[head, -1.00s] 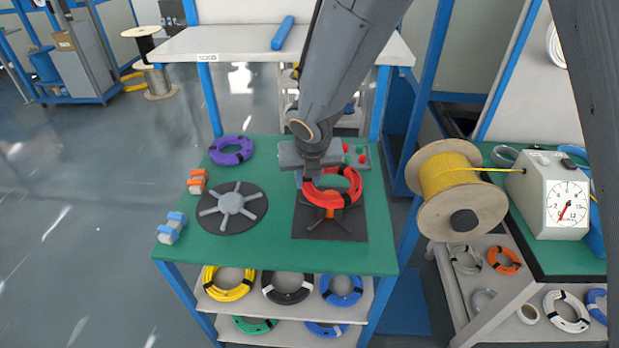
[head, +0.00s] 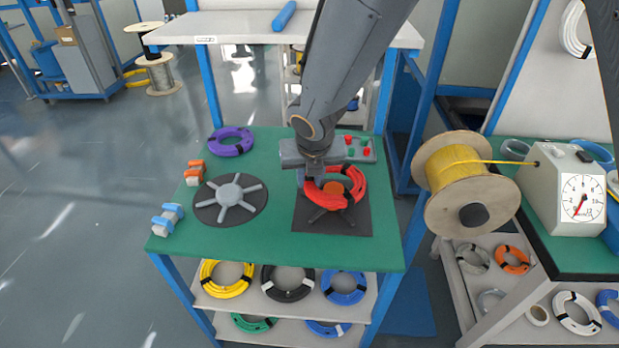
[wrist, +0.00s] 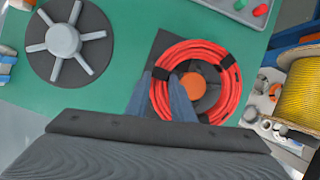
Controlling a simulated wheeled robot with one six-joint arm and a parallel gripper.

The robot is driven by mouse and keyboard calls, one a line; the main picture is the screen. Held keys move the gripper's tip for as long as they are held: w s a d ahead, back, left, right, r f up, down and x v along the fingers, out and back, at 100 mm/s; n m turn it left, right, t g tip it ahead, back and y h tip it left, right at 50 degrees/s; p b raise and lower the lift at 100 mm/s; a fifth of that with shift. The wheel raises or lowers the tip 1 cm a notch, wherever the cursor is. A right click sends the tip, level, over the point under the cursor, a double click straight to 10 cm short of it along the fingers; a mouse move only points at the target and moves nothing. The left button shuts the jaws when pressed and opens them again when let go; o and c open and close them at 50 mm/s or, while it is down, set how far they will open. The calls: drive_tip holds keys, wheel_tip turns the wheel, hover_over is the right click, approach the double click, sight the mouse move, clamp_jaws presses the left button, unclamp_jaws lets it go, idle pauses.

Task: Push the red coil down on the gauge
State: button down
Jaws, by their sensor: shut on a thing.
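The red coil (head: 359,184), with black ties, is around the orange hub (head: 334,187) of the gauge, low over its dark spokes. The gauge's dark square plate (head: 362,225) lies on the green table top. I cannot tell whether the coil touches the spokes all round.
A dark disc with a grey spoked hub (head: 231,197) lies to the left. A purple coil (head: 231,142) and orange (head: 194,172) and blue (head: 167,219) clamp-like pieces are along the left side. A button box (head: 358,149) stands behind the gauge. A yellow cable spool (head: 459,165) is at right.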

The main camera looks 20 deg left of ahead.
sight(312, 186)
drive_tip(key=shift+f, duration=0.1)
drive_tip(key=shift+f+b, duration=1.2)
drive_tip(key=shift+f, duration=0.15)
drive_tip(key=shift+s+f, duration=0.1)
drive_tip(key=shift+f, duration=0.05)
idle(1.0)
drive_tip(key=c, duration=1.5)
unclamp_jaws()
drive_tip(key=shift+o, duration=0.2)
drive_tip(key=shift+d, duration=0.1)
drive_tip(key=shift+d, duration=0.1)
drive_tip(key=shift+p, duration=0.4)
